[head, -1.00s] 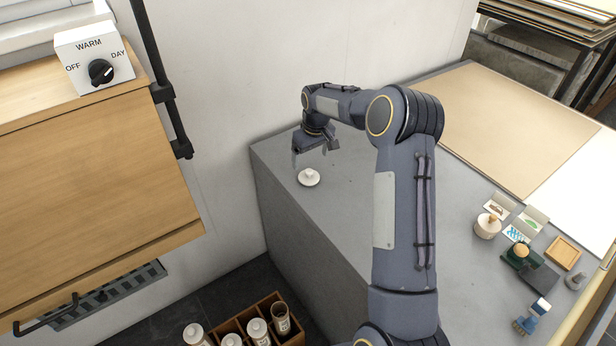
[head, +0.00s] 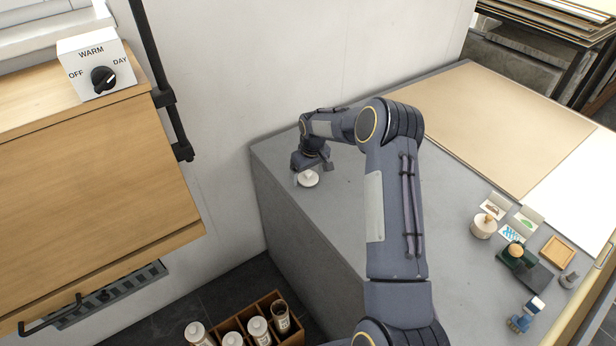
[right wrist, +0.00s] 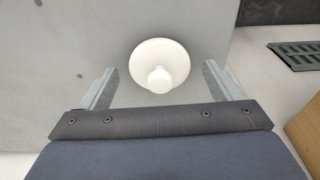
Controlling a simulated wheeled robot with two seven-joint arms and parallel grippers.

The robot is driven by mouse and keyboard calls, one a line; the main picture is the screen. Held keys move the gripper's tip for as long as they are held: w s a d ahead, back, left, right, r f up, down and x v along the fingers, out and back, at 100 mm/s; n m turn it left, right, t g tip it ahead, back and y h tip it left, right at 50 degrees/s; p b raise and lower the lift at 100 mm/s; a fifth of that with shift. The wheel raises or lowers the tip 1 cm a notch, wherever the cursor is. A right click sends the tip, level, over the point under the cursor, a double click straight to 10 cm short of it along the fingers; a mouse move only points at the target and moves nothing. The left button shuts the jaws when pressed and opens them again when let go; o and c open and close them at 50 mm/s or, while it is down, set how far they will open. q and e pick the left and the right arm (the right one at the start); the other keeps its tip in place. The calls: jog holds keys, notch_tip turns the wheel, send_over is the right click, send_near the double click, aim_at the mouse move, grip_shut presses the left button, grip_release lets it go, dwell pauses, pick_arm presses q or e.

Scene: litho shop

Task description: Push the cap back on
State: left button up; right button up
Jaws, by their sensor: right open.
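A white round cap (head: 308,179) with a knob lies on the grey slab (head: 340,215), near its left corner. My right gripper (head: 311,171) is just above it, pointing down. In the right wrist view the cap (right wrist: 158,58) shows between the two spread fingers, with its knob toward the gripper and a gap on each side. The gripper is open and holds nothing. A brown-topped bottle (head: 281,318) without a white cap stands in a wooden crate (head: 298,333) at the bottom. My left gripper is not in view.
Several white-capped bottles (head: 257,328) stand at the crate. A wooden cabinet (head: 95,190) with a dial box (head: 97,66) is at the left. Small tools, cards and a wooden tray (head: 556,251) sit at the slab's right. The slab around the cap is clear.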

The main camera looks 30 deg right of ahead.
aim_at(308, 171)
jog(key=shift+c, duration=0.3)
jog(key=c, duration=1)
jog(key=shift+r, duration=0.45)
notch_tip(308, 171, up, 2)
jog(key=shift+r+b, duration=0.25)
jog(key=shift+b, duration=0.1)
jog(key=s+a+r+b, duration=0.1)
jog(key=s+a+r, duration=0.1)
jog(key=s+r, duration=0.1)
jog(key=s+a+r+b, duration=0.1)
jog(key=s+a+r, duration=0.2)
jog(key=s, duration=0.1)
jog(key=s+a+r+b, duration=0.1)
jog(key=s+a+r, duration=0.1)
jog(key=s+r, duration=0.1)
jog(key=shift+s+a+r, duration=0.15)
jog(key=shift+s+a, duration=0.05)
jog(key=shift+s, duration=0.25)
jog(key=shift+s+a+r, duration=0.15)
jog(key=shift+s+a, duration=0.05)
jog(key=shift+s, duration=0.2)
